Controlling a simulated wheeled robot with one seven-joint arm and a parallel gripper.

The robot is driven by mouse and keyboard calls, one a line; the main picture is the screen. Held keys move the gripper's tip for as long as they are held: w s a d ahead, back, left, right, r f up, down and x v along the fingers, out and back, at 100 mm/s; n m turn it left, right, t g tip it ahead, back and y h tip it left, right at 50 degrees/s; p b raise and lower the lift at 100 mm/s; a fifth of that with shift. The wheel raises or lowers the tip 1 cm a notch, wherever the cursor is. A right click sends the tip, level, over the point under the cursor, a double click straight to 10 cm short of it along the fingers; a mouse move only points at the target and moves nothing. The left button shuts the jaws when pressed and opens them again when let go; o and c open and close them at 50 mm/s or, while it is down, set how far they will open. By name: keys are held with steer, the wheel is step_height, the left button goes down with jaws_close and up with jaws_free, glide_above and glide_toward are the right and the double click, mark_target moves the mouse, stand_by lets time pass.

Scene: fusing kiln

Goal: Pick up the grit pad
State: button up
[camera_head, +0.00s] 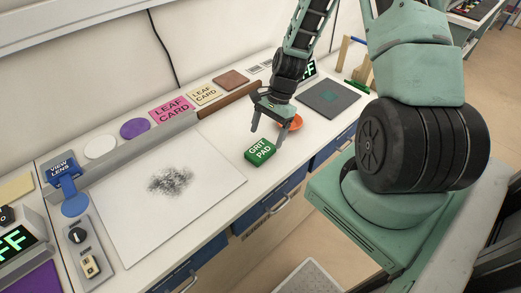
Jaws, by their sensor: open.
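The grit pad (260,152) is a small green block with white lettering on top. It lies flat on the white bench near its front edge, just right of a large white board. My gripper (268,133) is open and points down beside and above the pad, with one finger at its far left side and the other to its right. Nothing shows between the fingers except the bench and part of an orange dish (293,122) behind them. Whether either finger touches the pad is unclear.
A white board (205,205) with a dark smudge lies to the left. A dark grey plate (328,97) lies to the right. Cards, discs and a brown bar (229,100) line the back. A blue view lens (72,190) stands at far left. The bench drops off in front.

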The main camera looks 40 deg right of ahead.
mark_target(261, 149)
steer(key=shift+p+x, duration=1.1)
steer(key=shift+x, duration=1.65)
steer(key=shift+w, duration=0.1)
steer(key=c, duration=1.1)
